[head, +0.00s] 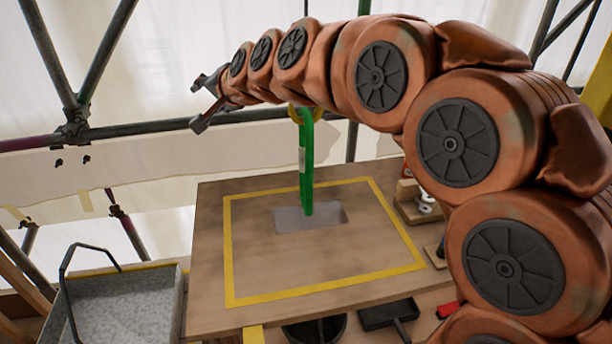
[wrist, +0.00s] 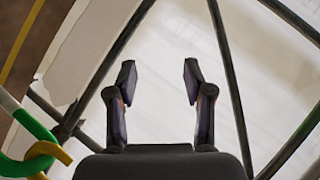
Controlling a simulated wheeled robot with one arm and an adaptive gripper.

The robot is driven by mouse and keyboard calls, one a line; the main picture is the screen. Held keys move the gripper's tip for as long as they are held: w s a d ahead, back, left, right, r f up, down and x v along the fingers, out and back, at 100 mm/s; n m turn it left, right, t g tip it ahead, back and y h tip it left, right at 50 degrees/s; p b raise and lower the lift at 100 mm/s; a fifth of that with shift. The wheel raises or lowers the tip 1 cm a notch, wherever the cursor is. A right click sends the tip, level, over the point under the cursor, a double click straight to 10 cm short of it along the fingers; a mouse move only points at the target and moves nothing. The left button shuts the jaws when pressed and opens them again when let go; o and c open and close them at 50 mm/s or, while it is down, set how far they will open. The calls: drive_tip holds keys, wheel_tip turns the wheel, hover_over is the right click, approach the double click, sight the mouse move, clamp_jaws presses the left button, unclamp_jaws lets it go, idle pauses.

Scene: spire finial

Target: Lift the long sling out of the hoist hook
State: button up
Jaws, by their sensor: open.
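The long sling (head: 307,165) is a green loop with a pale label. It hangs from the yellow hoist hook (head: 318,113), which is partly hidden behind my arm. The sling's lower end reaches a grey rectangle on the wooden board. In the wrist view, the green and white sling (wrist: 28,128) and the yellow hook (wrist: 52,152) show at the lower left, beside my gripper. My gripper (head: 202,105) is open and empty, pointing left, well left of the hook. Its two fingers also stand apart in the wrist view (wrist: 158,82).
The wooden board (head: 208,240) has a yellow border line. A grey tray with a handle (head: 120,305) stands at lower left. Dark pans (head: 388,313) lie at the front edge, and a wooden block with metal parts (head: 412,200) sits at right. Scaffold tubes (head: 45,50) cross behind.

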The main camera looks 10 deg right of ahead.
drive_tip(key=w+r+m+t+h+b, duration=0.1)
drive_tip(key=w+r+m+t+b, duration=0.45)
drive_tip(key=w, duration=0.75)
drive_tip(key=w+d+m+t+h+b, duration=0.35)
drive_tip(key=w+d+m+h, duration=0.3)
drive_tip(key=m+h, duration=0.65)
drive_tip(key=s+d+f+m+g+h+b, duration=0.25)
drive_tip(key=s+f+m+g, duration=0.3)
drive_tip(key=f+m, duration=0.35)
drive_tip(key=s+d+f+m+g+h+b, duration=0.2)
drive_tip(key=s+f+m+g+h+b, duration=0.3)
drive_tip(key=f+m, duration=0.4)
drive_tip(key=s+d+f+m+g+h+b, duration=0.2)
drive_tip(key=s+f+m+g+h, duration=0.15)
drive_tip(key=f+m+g, duration=0.45)
drive_tip(key=w+d+f+m+p, duration=0.1)
drive_tip(key=d, duration=0.6)
drive_tip(key=shift+d+f+t+y, duration=0.3)
drive_tip(key=shift+d+t+y, duration=0.1)
drive_tip(key=shift+t, duration=0.05)
